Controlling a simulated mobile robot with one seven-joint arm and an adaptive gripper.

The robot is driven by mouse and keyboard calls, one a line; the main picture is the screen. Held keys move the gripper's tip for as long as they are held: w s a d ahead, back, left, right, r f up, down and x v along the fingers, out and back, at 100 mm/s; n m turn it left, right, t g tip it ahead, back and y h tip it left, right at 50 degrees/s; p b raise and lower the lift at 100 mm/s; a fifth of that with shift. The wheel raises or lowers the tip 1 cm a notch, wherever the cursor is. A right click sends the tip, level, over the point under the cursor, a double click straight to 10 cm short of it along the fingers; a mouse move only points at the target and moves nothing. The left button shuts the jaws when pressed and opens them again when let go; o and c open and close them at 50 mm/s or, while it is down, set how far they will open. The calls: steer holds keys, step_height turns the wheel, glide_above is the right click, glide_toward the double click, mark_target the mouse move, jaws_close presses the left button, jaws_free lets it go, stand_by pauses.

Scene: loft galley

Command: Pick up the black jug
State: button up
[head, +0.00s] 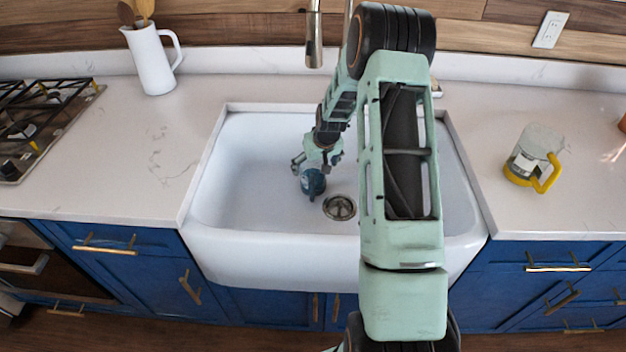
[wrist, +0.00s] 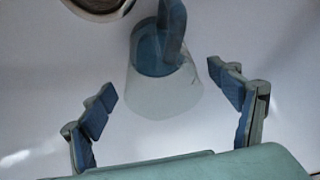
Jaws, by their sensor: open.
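A small jug with a dark blue-looking base and handle and a clear body sits in the white sink (head: 250,170). It is the only dark jug in view; in the head view the jug (head: 313,183) is left of the drain, just below my gripper (head: 317,161). In the wrist view the jug (wrist: 155,52) is at top centre, its clear part reaching down between the fingers. My gripper (wrist: 163,84) is open, one finger on each side, with gaps between the fingers and the jug. I cannot tell whether the jug stands upright or lies tilted.
The drain (head: 340,207) is beside the jug. The faucet (head: 314,40) hangs over the sink's back. A clear jug with yellow handle (head: 535,157) stands on the right counter. A white pitcher with utensils (head: 151,62) and a stove (head: 35,125) are at left.

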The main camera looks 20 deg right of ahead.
steer(key=shift+w+f, duration=0.1)
steer(key=shift+f, duration=0.15)
steer(key=shift+c, duration=0.5)
steer(key=c, duration=1.8)
steer(key=shift+c, duration=1.3)
steer(key=shift+r, duration=0.2)
